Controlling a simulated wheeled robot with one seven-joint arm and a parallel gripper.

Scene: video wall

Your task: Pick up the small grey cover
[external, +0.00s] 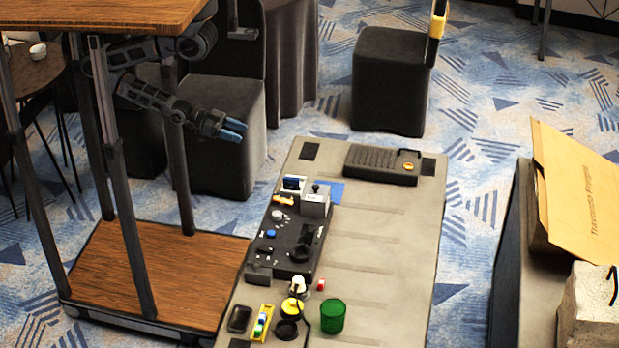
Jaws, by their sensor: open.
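A small grey box-shaped piece (315,204) with a dark knob on top sits on the grey table, at the far end of the black control panel. It looks most like the grey cover, but I cannot tell for sure at this size. My gripper (234,131) has blue fingertips and hangs in the air, up and to the left of the grey piece, clear of the table. It is open, and I see nothing in it.
The grey table (385,235) holds the black panel (290,238), a green cylinder (333,316), a yellow tray (262,323) and a black keypad-like device (382,164). A wooden two-level frame (150,275) with dark posts stands left. Its right side is bare table.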

